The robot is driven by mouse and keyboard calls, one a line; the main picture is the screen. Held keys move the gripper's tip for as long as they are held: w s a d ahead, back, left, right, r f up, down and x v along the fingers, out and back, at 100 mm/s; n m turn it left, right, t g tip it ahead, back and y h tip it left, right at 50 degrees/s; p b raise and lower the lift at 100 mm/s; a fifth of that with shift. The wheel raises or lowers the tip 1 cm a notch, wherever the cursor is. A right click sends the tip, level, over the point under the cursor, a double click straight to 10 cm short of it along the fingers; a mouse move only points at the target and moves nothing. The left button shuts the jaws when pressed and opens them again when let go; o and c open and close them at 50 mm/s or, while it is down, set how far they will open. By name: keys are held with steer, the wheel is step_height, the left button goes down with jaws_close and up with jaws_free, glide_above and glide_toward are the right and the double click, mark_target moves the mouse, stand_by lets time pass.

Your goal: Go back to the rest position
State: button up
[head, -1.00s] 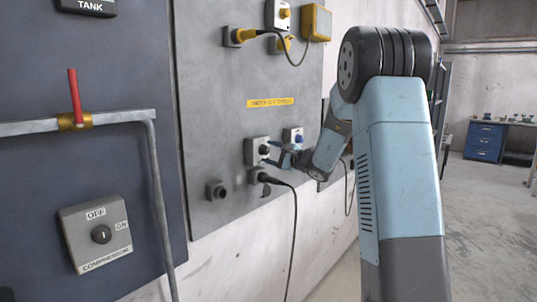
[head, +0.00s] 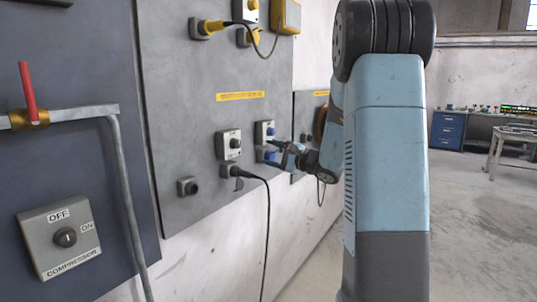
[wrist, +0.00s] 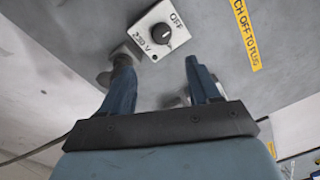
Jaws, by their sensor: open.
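My gripper (head: 268,151) is in front of the grey panel (head: 195,80). Its two blue fingers are apart with nothing between them, as the wrist view (wrist: 157,64) also shows. A plug with a black cable (head: 266,205) sits just below the switch box.
On the left are a red-handled valve (head: 28,90) on a pipe and a compressor switch (head: 63,238). Yellow plugs (head: 210,27) are at the panel's top. The floor (head: 480,230) at right is open, with a blue cabinet (head: 447,130) and a table (head: 510,140) at the back.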

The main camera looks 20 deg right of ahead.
stand_by(0.3)
steer(key=s+a+r+n+g, duration=0.1)
steer(key=s+a+n+g, duration=0.4)
steer(key=s+a, duration=0.3)
steer(key=s+a+n+g, duration=0.4)
steer(key=s+a, duration=0.3)
steer(key=s, duration=0.4)
steer(key=s+d+f+n+h, duration=0.1)
steer(key=s+d+n+h, duration=0.2)
steer(key=s, duration=0.6)
steer(key=s+d+n+h, duration=0.4)
steer(key=s+h, duration=0.3)
steer(key=s, duration=0.2)
steer(key=shift+s+f+h, duration=0.35)
steer(key=shift+h, duration=0.05)
